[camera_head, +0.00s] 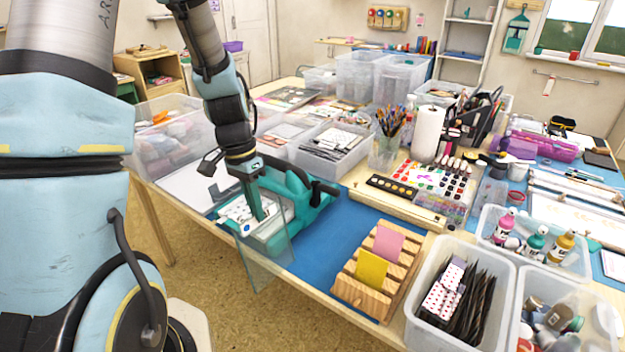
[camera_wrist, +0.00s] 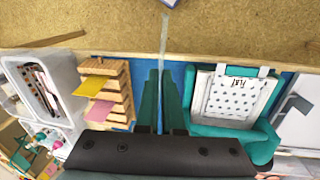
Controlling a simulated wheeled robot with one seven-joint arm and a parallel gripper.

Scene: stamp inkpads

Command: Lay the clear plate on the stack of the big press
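My gripper (camera_head: 258,214) is shut on the clear plate (camera_head: 270,262), a see-through sheet held upright on edge. The plate hangs down past the table's front edge. In the wrist view the plate (camera_wrist: 163,38) shows edge-on as a thin pale strip beyond the two teal fingers (camera_wrist: 160,80). The big press (camera_head: 300,204) is teal with a dark handle and stands behind the gripper; in the wrist view it is right of the fingers (camera_wrist: 262,146). Its stack (camera_wrist: 232,98) has a white patterned sheet on top, partly hidden by my gripper in the head view.
A wooden rack (camera_head: 352,287) with a pink and a yellow card stands to the right on the blue mat (camera_head: 325,250). Clear bins (camera_head: 452,320) stand at the front right. A box of papers (camera_head: 330,146) is behind the press. Bare mat lies between press and rack.

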